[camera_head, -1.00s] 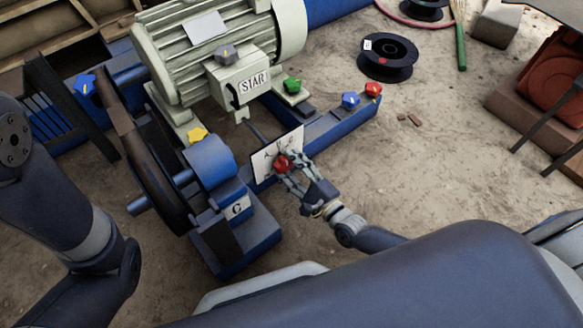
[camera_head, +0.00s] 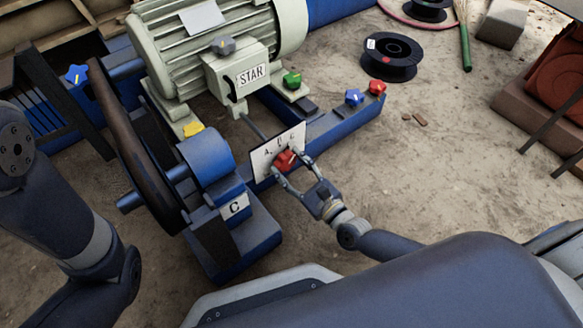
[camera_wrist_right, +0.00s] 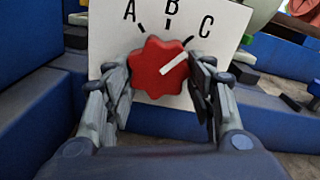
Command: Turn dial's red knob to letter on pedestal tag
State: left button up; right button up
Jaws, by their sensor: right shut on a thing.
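The dial is a white plate (camera_head: 262,163) lettered A, B, C, with a red knob (camera_head: 286,160) on it. In the right wrist view the knob (camera_wrist_right: 158,68) is lobed, and its white pointer slants up and right, roughly toward C. The pedestal tag (camera_head: 235,207) reads C; it is on the blue pedestal below the pulley. My right gripper (camera_head: 291,169) is shut on the red knob, one finger on each side; the fingers also flank it in the right wrist view (camera_wrist_right: 160,88). My left gripper is out of view.
A grey-green motor (camera_head: 205,45) marked STAR stands behind the dial. Yellow (camera_head: 193,129), green (camera_head: 291,79), blue (camera_head: 354,97) and another red knob (camera_head: 377,87) are nearby. A dark belt wheel (camera_head: 140,150) is left. Open ground with a black spool (camera_head: 390,57) lies right.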

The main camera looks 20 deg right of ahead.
jog(key=shift+m, duration=0.3)
jog(key=o, duration=1.1)
jog(key=shift+c, duration=0.2)
jog(key=v, duration=1.2)
